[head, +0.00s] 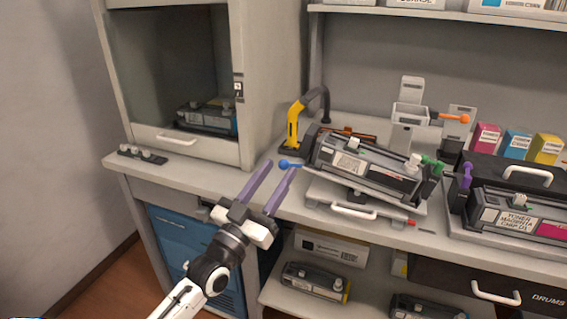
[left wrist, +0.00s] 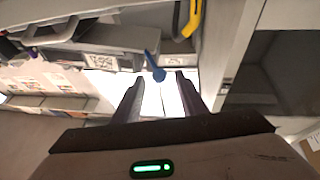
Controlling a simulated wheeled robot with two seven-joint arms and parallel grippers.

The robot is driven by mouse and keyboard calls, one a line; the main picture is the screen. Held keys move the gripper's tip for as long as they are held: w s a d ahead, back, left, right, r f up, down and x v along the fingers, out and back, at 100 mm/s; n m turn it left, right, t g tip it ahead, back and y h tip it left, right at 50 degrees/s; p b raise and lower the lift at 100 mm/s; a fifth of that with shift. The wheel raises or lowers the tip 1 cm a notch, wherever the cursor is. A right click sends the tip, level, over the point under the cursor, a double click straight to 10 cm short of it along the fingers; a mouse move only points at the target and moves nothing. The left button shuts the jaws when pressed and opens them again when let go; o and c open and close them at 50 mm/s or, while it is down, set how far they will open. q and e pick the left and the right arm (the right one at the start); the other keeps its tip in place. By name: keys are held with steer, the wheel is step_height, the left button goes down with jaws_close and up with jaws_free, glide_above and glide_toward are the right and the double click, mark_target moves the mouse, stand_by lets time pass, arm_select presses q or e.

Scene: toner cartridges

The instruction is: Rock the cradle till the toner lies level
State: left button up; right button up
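The toner cartridge (head: 350,163) is grey and black with a white label. It lies on the white cradle (head: 338,194), tilted with its left end higher than its right. A blue-knobbed lever (head: 290,164) sticks out at the cradle's left end, and the blue knob also shows in the left wrist view (left wrist: 158,74). My left gripper (head: 281,168) has purple fingers spread apart just at the knob. In the left wrist view the open fingers (left wrist: 159,79) have the knob between their tips, with gaps showing on both sides. My right gripper is out of view.
A yellow and black curved arm (head: 294,125) stands behind the knob. An open cabinet (head: 150,140) holding another cartridge (head: 207,117) is at the left. A magenta-labelled toner unit (head: 515,222) sits at the right.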

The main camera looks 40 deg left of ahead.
mark_target(284, 163)
arm_select(q)
steer(key=shift+x, duration=1.8)
steer(key=shift+f, duration=0.1)
jaws_close()
